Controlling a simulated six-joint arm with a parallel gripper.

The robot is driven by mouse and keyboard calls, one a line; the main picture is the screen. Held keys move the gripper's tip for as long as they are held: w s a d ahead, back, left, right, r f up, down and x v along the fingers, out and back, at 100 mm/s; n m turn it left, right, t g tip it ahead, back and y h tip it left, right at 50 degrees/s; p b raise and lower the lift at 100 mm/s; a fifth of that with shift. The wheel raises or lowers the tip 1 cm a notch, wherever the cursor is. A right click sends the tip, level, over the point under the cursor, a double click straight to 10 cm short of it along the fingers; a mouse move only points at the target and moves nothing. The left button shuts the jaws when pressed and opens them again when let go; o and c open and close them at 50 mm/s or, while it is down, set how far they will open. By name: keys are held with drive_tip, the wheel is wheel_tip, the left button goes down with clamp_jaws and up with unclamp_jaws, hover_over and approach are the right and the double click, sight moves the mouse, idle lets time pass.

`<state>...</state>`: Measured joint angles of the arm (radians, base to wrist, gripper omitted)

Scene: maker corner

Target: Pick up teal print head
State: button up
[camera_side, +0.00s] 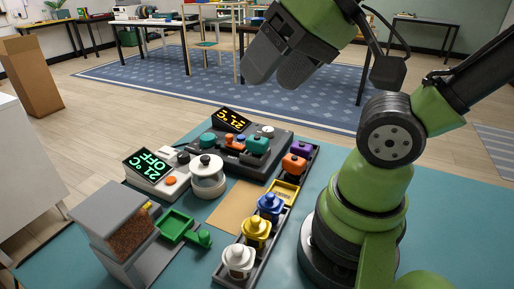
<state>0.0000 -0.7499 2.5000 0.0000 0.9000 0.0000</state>
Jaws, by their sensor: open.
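Two teal parts show on the dark machine (283,140) at the back of the table. The larger teal block, likely the teal print head (257,145), sits at the machine's right. A smaller teal part (207,140) is at its left; I cannot tell for certain which is the print head. My gripper (276,74) is high above and behind the machine in the picture, well apart from both. Its two dark fingers point down, open, with nothing seen between them.
A dark rack holds purple (301,149), orange (293,163), blue (270,204), yellow (256,233) and white (239,260) heads. A bare brown board (235,205) lies between.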

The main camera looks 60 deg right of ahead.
drive_tip(key=n+g+h, duration=0.2)
drive_tip(key=n+g, duration=0.2)
drive_tip(key=g, duration=0.3)
hover_over(257, 137)
wheel_tip(257, 137, down, 15)
drive_tip(key=shift+w+r, duration=0.1)
drive_tip(key=shift+r, duration=0.1)
wheel_tip(257, 137, down, 4)
drive_tip(key=shift+f, duration=0.25)
wheel_tip(257, 137, down, 6)
drive_tip(key=shift+d+r, duration=0.1)
drive_tip(key=shift+r, duration=0.05)
drive_tip(key=shift+c, duration=0.3)
drive_tip(key=c, duration=1)
